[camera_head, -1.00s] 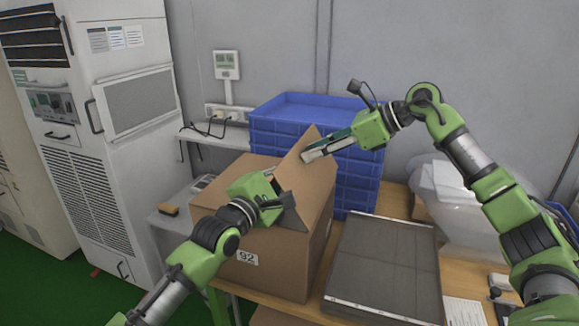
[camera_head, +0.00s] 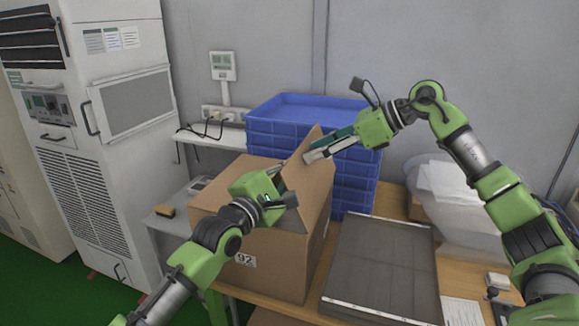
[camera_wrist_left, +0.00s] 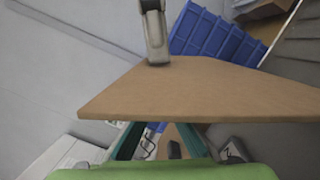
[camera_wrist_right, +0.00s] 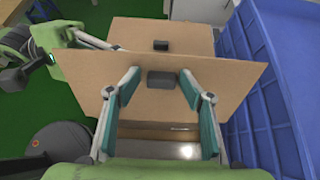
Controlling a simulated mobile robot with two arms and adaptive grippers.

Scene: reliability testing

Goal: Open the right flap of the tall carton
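The tall brown carton (camera_head: 278,262) stands on the table, centre-left in the head view. Its right flap (camera_head: 310,180) stands steeply raised, and also crosses the left wrist view (camera_wrist_left: 205,88) and the right wrist view (camera_wrist_right: 235,75). My left gripper (camera_head: 285,190) is at the flap's inner side, over the carton top; its teal fingers (camera_wrist_left: 158,140) are spread, partly hidden behind the flap. My right gripper (camera_head: 309,156) is at the flap's upper outer edge; its fingers (camera_wrist_right: 160,85) are spread, with their tips at the flap. I cannot tell whether they touch it.
Stacked blue crates (camera_head: 312,108) stand close behind the carton. A grey shallow tray (camera_head: 385,262) lies to its right on the wooden table (camera_head: 392,203). A clear plastic bin (camera_head: 455,200) stands further right. A tall white cabinet (camera_head: 100,150) is at the left.

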